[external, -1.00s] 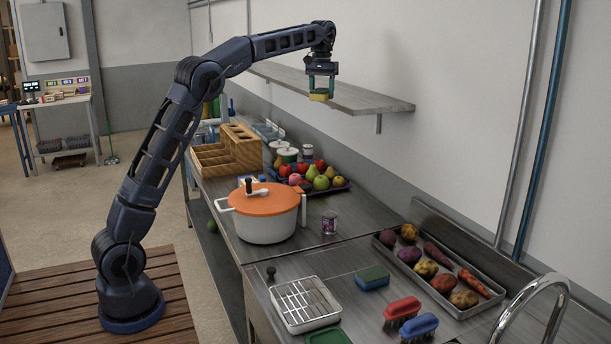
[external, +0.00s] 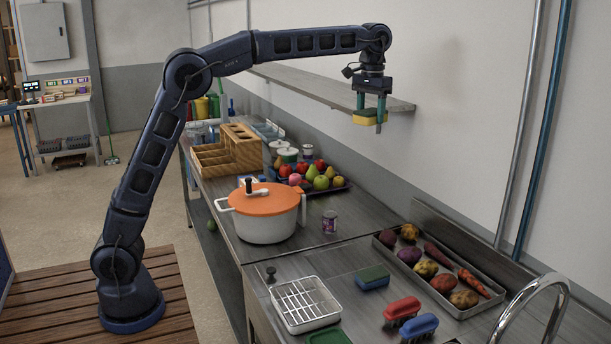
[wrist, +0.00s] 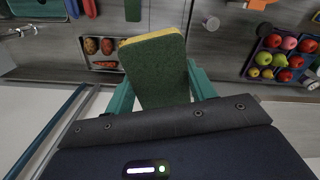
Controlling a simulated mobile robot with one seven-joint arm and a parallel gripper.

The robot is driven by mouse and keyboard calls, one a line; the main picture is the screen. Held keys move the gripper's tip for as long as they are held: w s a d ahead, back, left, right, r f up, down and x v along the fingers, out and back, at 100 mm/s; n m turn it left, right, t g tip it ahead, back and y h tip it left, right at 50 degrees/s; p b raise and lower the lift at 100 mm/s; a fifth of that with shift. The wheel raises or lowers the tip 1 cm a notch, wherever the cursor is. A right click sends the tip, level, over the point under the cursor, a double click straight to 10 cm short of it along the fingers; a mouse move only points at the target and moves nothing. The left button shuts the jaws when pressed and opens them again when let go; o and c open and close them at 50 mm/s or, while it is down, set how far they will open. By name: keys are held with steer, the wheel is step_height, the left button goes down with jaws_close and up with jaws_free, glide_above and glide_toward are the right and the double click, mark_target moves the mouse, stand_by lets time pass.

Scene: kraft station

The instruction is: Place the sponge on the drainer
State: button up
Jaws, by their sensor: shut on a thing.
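My gripper (external: 369,106) is shut on a yellow and green sponge (external: 364,119), high in the air in front of the wall shelf. In the wrist view the sponge (wrist: 155,66) shows its dark green face and a yellow edge, between the two teal fingers. The drainer (external: 306,303), a white tray with a wire rack, sits on the steel counter at the bottom, below and left of my gripper in the external view. Its rack looks empty.
A blue and green block (external: 372,277) lies right of the drainer, near red (external: 402,309) and blue (external: 418,327) brushes. A vegetable tray (external: 463,306) and tap (external: 548,286) are further right. The orange-lidded pot (external: 264,213) and a can (external: 329,222) stand behind the drainer.

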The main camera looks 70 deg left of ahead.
mark_target(369, 304)
steer(key=s+d+m, duration=0.1)
steer(key=s+d, duration=0.2)
steer(key=d, duration=0.4)
steer(key=s+d+f+m, duration=0.1)
steer(key=s+d, duration=0.3)
steer(key=d, duration=0.3)
steer(key=s+d+m, duration=0.1)
steer(key=s+d, duration=0.2)
steer(key=d, duration=0.4)
steer(key=f, duration=4.5)
steer(key=shift+w+a+f, duration=0.1)
steer(key=shift+a+f, duration=0.15)
steer(key=shift+f, duration=0.05)
steer(key=o, duration=0.6)
steer(key=shift+f, duration=0.15)
steer(key=o, duration=0.4)
